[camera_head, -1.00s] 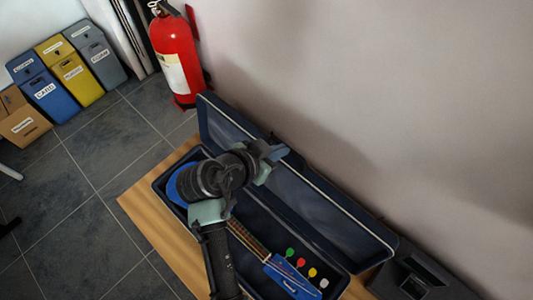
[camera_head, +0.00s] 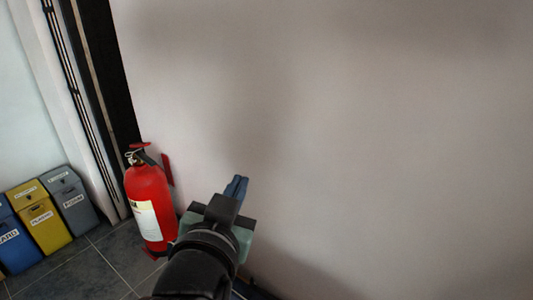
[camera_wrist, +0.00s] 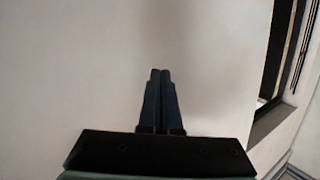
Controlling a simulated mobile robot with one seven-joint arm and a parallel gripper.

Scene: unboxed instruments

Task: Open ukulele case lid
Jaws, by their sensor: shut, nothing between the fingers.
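My gripper (camera_head: 238,184) is raised in front of the pale wall in the head view, its fingers pointing up. In the wrist view my gripper (camera_wrist: 160,75) shows its two dark fingers together with nothing between them, against the wall. Of the ukulele case, at most a small dark blue piece of edge (camera_head: 258,291) shows at the bottom of the head view, beside my arm. The ukulele and the rest of the case are out of view, so how the lid stands now cannot be seen.
A red fire extinguisher (camera_head: 147,205) stands on the tiled floor (camera_head: 122,258) left of my arm. Yellow (camera_head: 40,222), grey (camera_head: 73,203) and blue (camera_head: 14,245) bins stand farther left. The wall (camera_head: 380,130) fills the right side. A dark door frame (camera_head: 105,95) is behind.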

